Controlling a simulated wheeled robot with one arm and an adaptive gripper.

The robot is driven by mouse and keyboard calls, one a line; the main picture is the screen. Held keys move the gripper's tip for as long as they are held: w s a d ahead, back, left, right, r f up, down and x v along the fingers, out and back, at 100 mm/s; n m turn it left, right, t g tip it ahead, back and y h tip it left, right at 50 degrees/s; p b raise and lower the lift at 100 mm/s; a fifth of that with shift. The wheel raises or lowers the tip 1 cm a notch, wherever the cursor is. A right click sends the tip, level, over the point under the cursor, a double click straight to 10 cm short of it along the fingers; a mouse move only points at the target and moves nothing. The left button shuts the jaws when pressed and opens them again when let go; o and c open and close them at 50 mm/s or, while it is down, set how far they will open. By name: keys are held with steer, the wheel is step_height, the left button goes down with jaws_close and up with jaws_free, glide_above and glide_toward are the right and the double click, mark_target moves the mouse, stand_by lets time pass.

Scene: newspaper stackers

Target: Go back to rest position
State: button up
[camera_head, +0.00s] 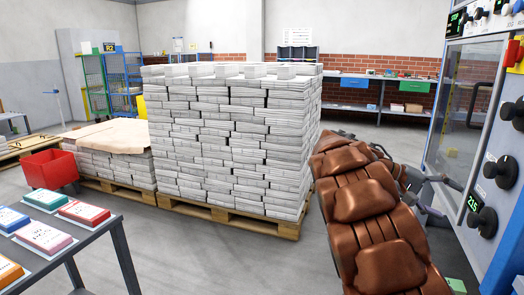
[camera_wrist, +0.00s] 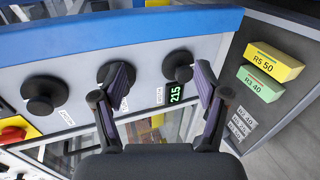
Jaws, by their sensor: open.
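My gripper (camera_wrist: 162,85) is open in the wrist view, with its two fingers spread and nothing held between them. It faces a control panel (camera_wrist: 85,115) with black knobs. One knob (camera_wrist: 178,66) shows between the fingers, next to a green display (camera_wrist: 176,93) reading 215. Another knob (camera_wrist: 108,75) is partly hidden by the left finger, and a third (camera_wrist: 44,95) is at the left. Whether a finger touches any knob I cannot tell. In the head view my brown arm reaches toward the panel at the right, and the gripper is not clearly visible.
A large newspaper stack (camera_head: 235,140) on a wooden pallet (camera_head: 230,215) stands left of my arm. A table (camera_head: 95,245) with colored boxes is at the front left, near a red bin (camera_head: 50,168). A machine (camera_head: 462,110) stands close at the right. Grey floor between is clear.

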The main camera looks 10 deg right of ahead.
steer(key=s+a+r+n+t+y+p, duration=0.2)
steer(key=s+a+p, duration=0.6)
steer(key=a, duration=0.4)
steer(key=s+a+r+n+t+y+p, duration=0.2)
steer(key=s+a+r+y+p, duration=0.2)
steer(key=a, duration=0.9)
steer(key=s+a+r+n+t+y+p, duration=0.2)
steer(key=s+a+y+p, duration=0.4)
steer(key=s+a+p, duration=0.6)
steer(key=shift+a+r+p, duration=0.7)
steer(key=shift+r+p, duration=0.2)
steer(key=shift+p, duration=0.35)
steer(key=shift+c, duration=0.4)
